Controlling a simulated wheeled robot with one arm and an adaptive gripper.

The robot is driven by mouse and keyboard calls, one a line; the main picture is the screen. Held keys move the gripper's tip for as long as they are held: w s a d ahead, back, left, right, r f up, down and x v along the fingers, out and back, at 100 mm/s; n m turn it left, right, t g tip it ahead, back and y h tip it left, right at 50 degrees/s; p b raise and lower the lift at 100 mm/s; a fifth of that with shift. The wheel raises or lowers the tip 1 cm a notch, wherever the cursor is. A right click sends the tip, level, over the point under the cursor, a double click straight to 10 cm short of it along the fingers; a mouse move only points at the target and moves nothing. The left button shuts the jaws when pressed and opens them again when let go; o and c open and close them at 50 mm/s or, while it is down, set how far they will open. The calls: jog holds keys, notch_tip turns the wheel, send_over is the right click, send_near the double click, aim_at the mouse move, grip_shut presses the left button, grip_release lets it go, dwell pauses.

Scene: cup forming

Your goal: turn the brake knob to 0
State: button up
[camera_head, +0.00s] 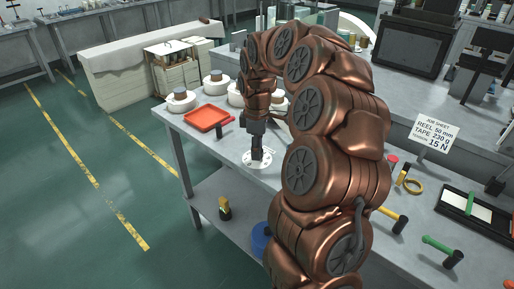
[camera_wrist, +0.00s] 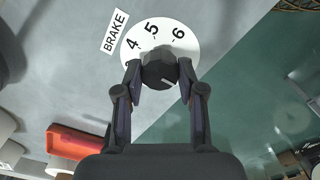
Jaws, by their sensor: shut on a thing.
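The brake knob (camera_wrist: 159,71) is a black ribbed knob on a round white dial (camera_wrist: 178,38) in the wrist view. The numbers 4, 5 and 6 show on the dial; the rest of its scale is hidden behind the knob and my fingers. A white BRAKE label (camera_wrist: 116,31) lies beside the dial. My gripper (camera_wrist: 160,80) is shut on the knob, one finger on each side. A small light mark shows on the knob's near side, but I cannot tell its reading. In the head view my gripper (camera_head: 257,154) points down onto the white dial (camera_head: 249,163) near the table's front edge.
A red tray (camera_head: 207,118) and several white reels (camera_head: 182,103) are left of and behind the dial. A yellow-handled tool (camera_head: 390,213) and a green-handled tool (camera_head: 438,245) lie at the right.

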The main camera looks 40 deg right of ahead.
jog(key=o, duration=1.1)
jog(key=shift+o, duration=0.2)
jog(key=shift+r, duration=0.1)
notch_tip(320, 180, up, 12)
dwell(0.4)
